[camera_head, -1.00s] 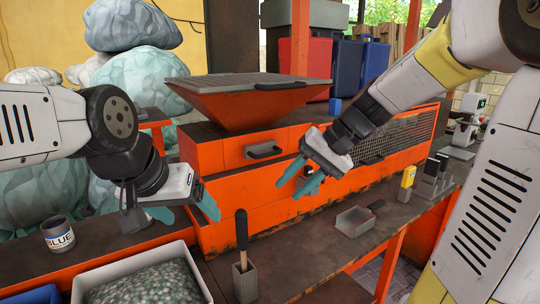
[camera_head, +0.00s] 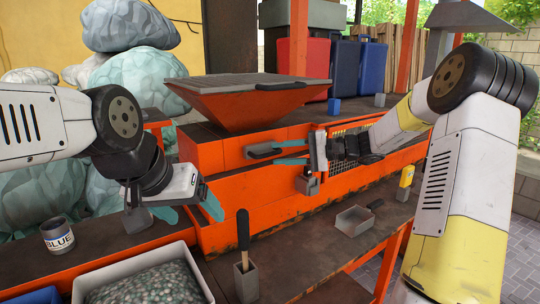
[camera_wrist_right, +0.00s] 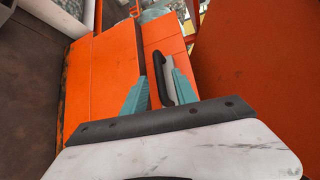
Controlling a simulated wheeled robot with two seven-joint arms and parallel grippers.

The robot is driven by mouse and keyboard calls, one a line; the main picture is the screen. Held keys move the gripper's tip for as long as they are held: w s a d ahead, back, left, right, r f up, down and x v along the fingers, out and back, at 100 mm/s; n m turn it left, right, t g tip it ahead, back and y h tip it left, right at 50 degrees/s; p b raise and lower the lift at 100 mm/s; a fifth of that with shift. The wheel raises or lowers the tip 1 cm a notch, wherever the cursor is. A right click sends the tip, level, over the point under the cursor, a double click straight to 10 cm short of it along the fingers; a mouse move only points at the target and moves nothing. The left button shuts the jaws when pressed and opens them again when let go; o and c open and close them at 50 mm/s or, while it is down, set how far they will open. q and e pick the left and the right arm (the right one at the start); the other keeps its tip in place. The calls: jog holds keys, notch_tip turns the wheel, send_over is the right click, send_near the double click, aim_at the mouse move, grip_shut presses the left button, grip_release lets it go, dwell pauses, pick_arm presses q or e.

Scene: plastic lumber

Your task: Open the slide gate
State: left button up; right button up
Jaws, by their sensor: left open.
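The slide gate's grey handle (camera_head: 262,151) sits on the front of the orange machine, under the hopper. It looks pushed in against the orange face. My right gripper (camera_head: 278,153) points left at it, one teal finger above and one below its right end. In the right wrist view the black-and-grey handle (camera_wrist_right: 165,80) lies between the two parted fingers, with the right finger close to it. I cannot tell whether they touch. My left gripper (camera_head: 190,209) is open and empty at lower left, away from the handle.
The orange hopper (camera_head: 240,105) with a grey grate stands above the handle.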

aim_at(273, 154)
jog(key=shift+x, duration=1.85)
grip_shut()
